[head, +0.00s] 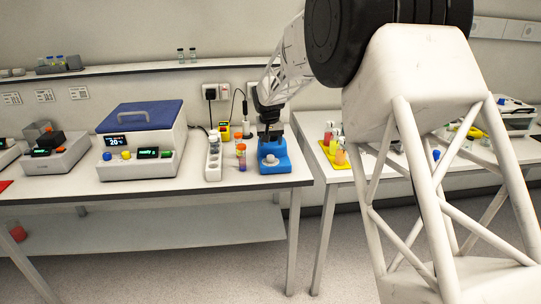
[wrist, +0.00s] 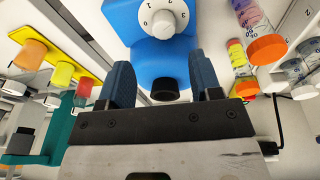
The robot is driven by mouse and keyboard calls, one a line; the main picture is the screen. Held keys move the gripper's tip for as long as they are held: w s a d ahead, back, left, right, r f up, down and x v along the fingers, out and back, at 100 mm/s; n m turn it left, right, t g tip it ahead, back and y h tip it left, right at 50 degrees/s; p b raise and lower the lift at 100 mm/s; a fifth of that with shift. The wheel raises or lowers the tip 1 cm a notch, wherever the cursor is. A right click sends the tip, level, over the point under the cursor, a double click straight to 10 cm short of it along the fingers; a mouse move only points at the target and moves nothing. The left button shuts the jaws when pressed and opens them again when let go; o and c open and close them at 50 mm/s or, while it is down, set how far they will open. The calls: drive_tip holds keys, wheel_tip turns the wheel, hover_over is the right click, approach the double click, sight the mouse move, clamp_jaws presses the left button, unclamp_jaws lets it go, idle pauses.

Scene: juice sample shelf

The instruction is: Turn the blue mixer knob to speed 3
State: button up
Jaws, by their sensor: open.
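The blue mixer (head: 284,156) stands on the bench near its right end, with a pale round knob (head: 270,160) on its front. In the wrist view the blue mixer (wrist: 165,57) fills the top middle. A black round part of the mixer (wrist: 165,89) shows between the fingers. In the head view my gripper (head: 267,132) is just above the mixer, small and dark.
A blue-lidded machine (head: 142,140) stands farther left. A yellow rack with colored bottles (head: 338,155) is on the right bench. The bench front (head: 200,188) is clear.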

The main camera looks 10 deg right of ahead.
sight(271, 156)
drive_tip(key=shift+w+r+n+g+y, duration=0.2)
drive_tip(key=shift+w+n+g+y, duration=0.2)
drive_tip(key=shift+w+n+g, duration=0.5)
drive_tip(key=shift+s, duration=0.15)
drive_tip(key=shift+f, duration=0.1)
drive_tip(key=shift+f, duration=3.8)
drive_tip(key=c, duration=0.9)
